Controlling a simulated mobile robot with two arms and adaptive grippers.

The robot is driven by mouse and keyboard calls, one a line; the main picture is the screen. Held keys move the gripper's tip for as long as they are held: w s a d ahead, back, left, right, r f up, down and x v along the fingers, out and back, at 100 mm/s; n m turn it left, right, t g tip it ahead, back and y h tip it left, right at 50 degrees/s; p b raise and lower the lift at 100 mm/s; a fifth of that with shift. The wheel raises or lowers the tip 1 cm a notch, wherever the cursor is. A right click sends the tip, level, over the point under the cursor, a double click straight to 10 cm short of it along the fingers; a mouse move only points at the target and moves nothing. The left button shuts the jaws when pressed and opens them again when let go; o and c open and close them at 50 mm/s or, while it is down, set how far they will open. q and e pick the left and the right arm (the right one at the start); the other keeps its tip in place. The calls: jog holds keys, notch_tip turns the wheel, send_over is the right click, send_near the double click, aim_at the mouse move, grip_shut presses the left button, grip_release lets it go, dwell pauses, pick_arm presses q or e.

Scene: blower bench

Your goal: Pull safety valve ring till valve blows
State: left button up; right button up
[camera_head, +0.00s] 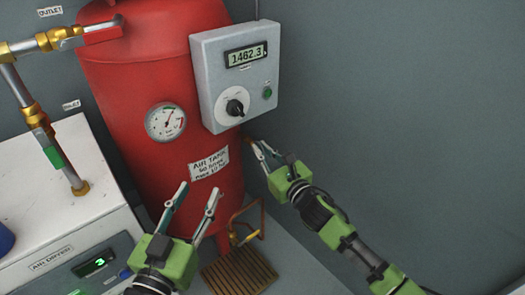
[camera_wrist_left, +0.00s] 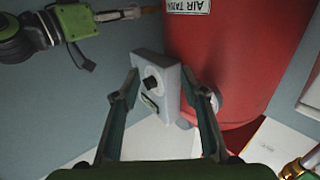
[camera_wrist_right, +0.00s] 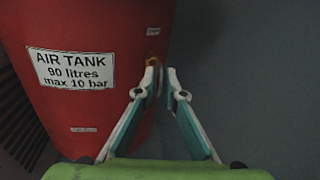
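The red air tank (camera_head: 150,75) stands upright against the wall. A small brass fitting (camera_wrist_right: 153,62) shows on its right side in the right wrist view, just beyond my right fingertips. Its brass also shows in the head view (camera_head: 247,140). I cannot make out a ring on it. My right gripper (camera_head: 264,148) is beside it, partly open, with a narrow gap between the tips and nothing clearly held; it also shows in the right wrist view (camera_wrist_right: 161,74). My left gripper (camera_head: 200,190) is open and empty in front of the tank's lower part.
A grey control box (camera_head: 215,65) with a display reading 1462.3 is in front of the tank's upper right. A pressure gauge (camera_head: 165,122) sits on the tank. A white air dryer (camera_head: 60,205) stands at left. Brass drain piping (camera_head: 245,235) and a wooden grate (camera_head: 240,272) lie below.

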grip_shut()
jog(key=shift+s+d+p, duration=0.25)
jog(key=shift+s+p, duration=0.05)
jog(key=shift+p, duration=0.15)
pick_arm(q)
jog(key=shift+s+a+f+g+y, duration=0.1)
jog(key=shift+f+g, duration=0.3)
jog(key=shift+f, duration=0.35)
jog(key=shift+s+a+f+g+y, duration=0.15)
jog(key=shift+f+g, duration=0.25)
jog(key=shift+f, duration=0.3)
jog(key=shift+s+a+f+g+y, duration=0.1)
jog(key=shift+f+g, duration=0.3)
jog(key=shift+f, duration=0.35)
pick_arm(e)
jog(key=o, duration=0.6)
grip_release()
jog(key=v, duration=1.2)
